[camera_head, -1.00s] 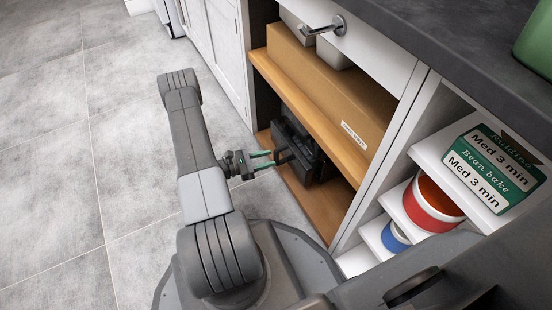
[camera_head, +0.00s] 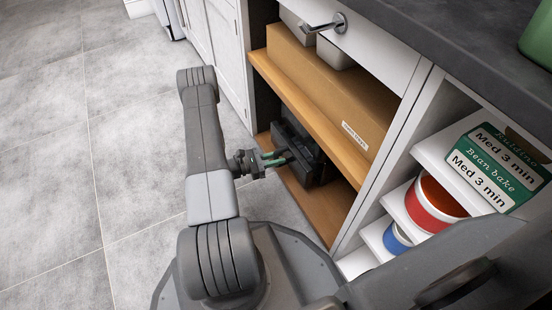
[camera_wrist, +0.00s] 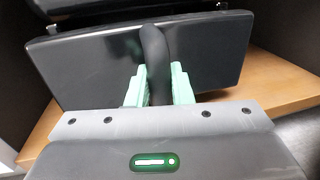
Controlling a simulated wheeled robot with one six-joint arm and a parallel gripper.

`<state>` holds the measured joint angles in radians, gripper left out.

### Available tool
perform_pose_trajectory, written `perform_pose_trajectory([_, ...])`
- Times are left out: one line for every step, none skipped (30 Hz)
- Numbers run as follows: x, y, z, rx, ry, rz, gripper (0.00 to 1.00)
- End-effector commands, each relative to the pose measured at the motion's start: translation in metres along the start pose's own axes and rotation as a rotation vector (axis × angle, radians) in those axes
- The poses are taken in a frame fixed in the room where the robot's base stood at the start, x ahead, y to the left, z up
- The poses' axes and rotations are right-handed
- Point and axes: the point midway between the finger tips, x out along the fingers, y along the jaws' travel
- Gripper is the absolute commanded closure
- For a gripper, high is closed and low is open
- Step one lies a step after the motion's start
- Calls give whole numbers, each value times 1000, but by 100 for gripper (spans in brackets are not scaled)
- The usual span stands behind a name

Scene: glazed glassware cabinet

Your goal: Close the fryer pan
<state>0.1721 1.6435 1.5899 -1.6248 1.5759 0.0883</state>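The black fryer (camera_head: 318,150) sits on the lower wooden shelf of the open cabinet. In the wrist view its pan (camera_wrist: 90,62) shows a glossy dark front panel with a black upright handle (camera_wrist: 154,50) in the middle. Part of the fryer body (camera_wrist: 120,8) shows above and behind the panel; how far the pan stands out is hard to tell. My gripper (camera_head: 276,158) is at the handle, its green fingers (camera_wrist: 160,88) on either side and close against it. The fingers look shut on the handle, whose lower end is hidden.
The upper wooden shelf (camera_head: 305,92) with a long cardboard box (camera_head: 335,95) lies above the fryer. To the right, white cubbies hold a green box (camera_head: 500,165) and a red bowl (camera_head: 432,205). The tiled floor (camera_head: 60,180) at left is clear.

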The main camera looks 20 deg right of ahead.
Motion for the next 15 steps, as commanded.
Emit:
perform_pose_trajectory([0,0,0,0,0,0,100])
perform_pose_trajectory([0,0,0,0,0,0,100])
perform_pose_trajectory([1,0,0,0,0,-1,100])
perform_pose_trajectory([3,0,0,0,0,-1,100])
perform_pose_trajectory([6,1,0,1,1,-2,100])
perform_pose_trajectory([10,2,0,1,1,-4,100])
perform_pose_trajectory([14,3,0,2,1,-4,100])
perform_pose_trajectory([19,4,0,2,1,-4,100])
perform_pose_trajectory([25,5,0,3,1,-5,100])
perform_pose_trajectory([28,6,0,3,1,-4,100])
perform_pose_trajectory([32,6,0,2,1,-3,100])
perform_pose_trajectory([36,7,0,2,1,-3,100])
perform_pose_trajectory([39,8,0,1,1,-2,100])
perform_pose_trajectory([41,8,0,1,1,-1,100])
perform_pose_trajectory([43,8,0,1,1,-2,100])
